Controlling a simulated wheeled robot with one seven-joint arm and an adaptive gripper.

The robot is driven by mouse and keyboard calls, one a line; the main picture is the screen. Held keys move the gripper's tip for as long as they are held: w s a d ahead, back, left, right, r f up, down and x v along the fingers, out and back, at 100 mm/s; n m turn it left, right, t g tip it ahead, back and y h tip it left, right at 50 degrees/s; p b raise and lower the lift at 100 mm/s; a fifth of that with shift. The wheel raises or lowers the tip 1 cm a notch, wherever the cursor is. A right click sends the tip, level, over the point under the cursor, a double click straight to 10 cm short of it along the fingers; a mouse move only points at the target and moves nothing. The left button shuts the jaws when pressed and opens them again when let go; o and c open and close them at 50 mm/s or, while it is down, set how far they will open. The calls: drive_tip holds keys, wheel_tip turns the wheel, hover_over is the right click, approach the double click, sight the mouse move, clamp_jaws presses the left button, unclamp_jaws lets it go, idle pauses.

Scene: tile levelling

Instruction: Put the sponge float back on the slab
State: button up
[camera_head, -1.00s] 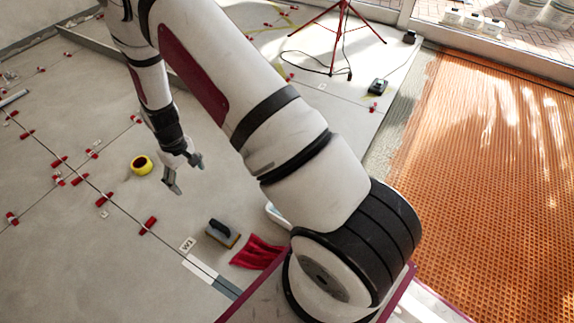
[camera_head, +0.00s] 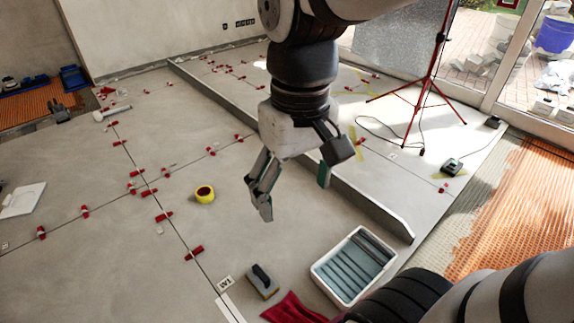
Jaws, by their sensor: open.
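The sponge float (camera_head: 262,281), with a dark handle on a yellowish-grey pad, lies on the grey slab (camera_head: 120,260) near the bottom centre of the head view. It rests between the W-marked label and the white tray. My gripper (camera_head: 294,200) is open and empty, held above the slab, up and slightly right of the float. Its fingers point down and are well apart. Nothing is between them but bare slab behind.
A white washing tray (camera_head: 318,272) with dark rollers stands right of the float. A red cloth (camera_head: 290,309) lies below it. A yellow tape roll (camera_head: 204,194), red levelling clips (camera_head: 194,253), a long metal straightedge (camera_head: 375,212) and a red tripod (camera_head: 428,80) are around.

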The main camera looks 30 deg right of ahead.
drive_tip(key=s+r, duration=0.1)
drive_tip(key=s, duration=1.1)
drive_tip(key=shift+s+d+m, duration=0.25)
drive_tip(key=shift+d+m, duration=0.05)
drive_tip(key=shift+m, duration=0.1)
